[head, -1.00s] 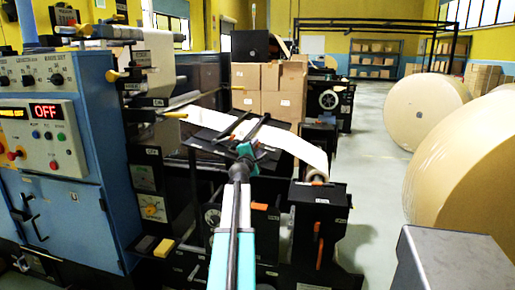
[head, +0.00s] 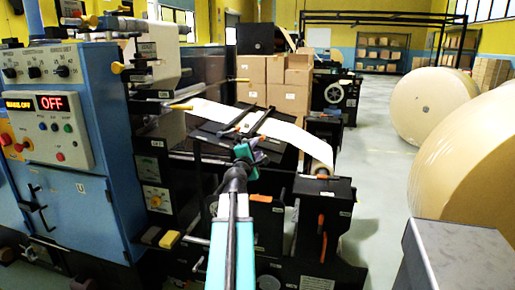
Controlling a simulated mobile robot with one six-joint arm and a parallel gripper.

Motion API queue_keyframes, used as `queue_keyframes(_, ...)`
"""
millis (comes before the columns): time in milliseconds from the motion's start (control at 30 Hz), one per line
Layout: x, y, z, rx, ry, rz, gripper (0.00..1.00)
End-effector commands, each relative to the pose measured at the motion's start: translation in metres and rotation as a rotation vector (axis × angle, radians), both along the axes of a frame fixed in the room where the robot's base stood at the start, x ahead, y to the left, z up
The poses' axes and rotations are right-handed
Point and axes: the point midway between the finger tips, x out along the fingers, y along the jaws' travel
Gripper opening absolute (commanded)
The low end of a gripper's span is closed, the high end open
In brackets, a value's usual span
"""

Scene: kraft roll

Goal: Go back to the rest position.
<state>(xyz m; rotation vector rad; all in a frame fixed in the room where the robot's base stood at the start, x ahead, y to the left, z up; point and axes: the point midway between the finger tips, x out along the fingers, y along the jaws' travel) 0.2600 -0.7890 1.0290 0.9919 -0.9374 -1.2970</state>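My teal and grey arm (head: 232,240) reaches forward from the bottom middle of the head view. My gripper (head: 246,151) is at its far end, small and dark, in front of the printing machine's web table. Its fingers cannot be made out, so I cannot tell whether it is open or shut. No held object can be seen. Two dark bars (head: 262,123) lie across the white paper web (head: 215,113) just beyond the gripper. Any contact between them and the gripper cannot be judged.
A blue control cabinet (head: 80,200) with a lit "OFF" display stands left. A black machine unit (head: 322,190) stands right of the arm. Large kraft rolls (head: 435,107) and a grey box-like block (head: 455,255) are at right. Cardboard boxes (head: 286,75) stand behind. Clear floor (head: 375,165) lies between.

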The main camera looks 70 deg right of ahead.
Motion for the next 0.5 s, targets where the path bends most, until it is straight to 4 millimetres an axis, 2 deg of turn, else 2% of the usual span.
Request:
queue_keyframes(133, -0.0003, 0.0072, -0.0001, 0.0, 0.0, 0.0, 0.33)
queue_keyframes(500, -0.0003, 0.008, 0.0001, 0.0, 0.0, 0.0, 0.33)
